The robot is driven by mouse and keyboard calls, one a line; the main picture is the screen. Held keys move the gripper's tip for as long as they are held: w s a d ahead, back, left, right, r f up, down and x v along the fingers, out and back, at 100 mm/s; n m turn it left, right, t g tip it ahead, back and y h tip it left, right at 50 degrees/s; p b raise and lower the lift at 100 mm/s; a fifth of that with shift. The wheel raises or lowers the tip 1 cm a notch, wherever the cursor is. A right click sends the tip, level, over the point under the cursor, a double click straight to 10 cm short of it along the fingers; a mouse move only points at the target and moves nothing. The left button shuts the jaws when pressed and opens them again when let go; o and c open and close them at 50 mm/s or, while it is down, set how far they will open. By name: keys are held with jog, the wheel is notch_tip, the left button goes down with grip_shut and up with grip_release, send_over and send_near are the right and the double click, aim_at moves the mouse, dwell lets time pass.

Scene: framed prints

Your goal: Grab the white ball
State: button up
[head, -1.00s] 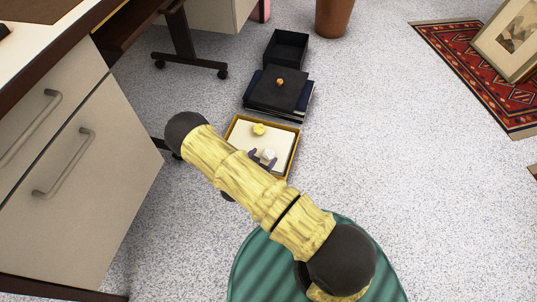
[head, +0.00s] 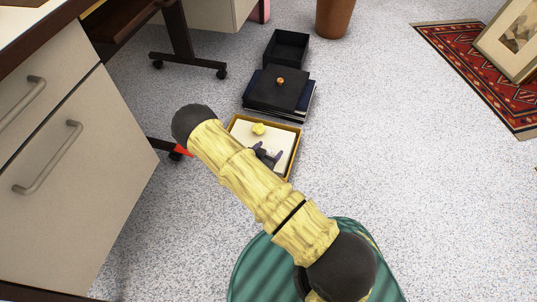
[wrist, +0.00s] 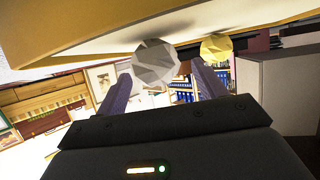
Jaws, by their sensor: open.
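The white ball (wrist: 156,64) is pale and faceted. In the wrist view it shows between the two fingertips of my gripper (wrist: 160,70) and somewhat beyond them, with no clear contact. My gripper (head: 267,152) is open over the framed yellow-edged tray (head: 297,143).
A dark stack (head: 277,92) with a small orange ball (head: 280,81) lies behind the tray, and an open black box (head: 286,48) beyond it. A drawer cabinet (head: 70,190) stands at left. Speckled floor (head: 400,130) to the right is clear up to the red rug (head: 480,70).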

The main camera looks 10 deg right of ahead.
jog(key=c, duration=1)
jog(key=shift+c, duration=0.3)
notch_tip(320, 180, up, 10)
jog(key=p, duration=0.7)
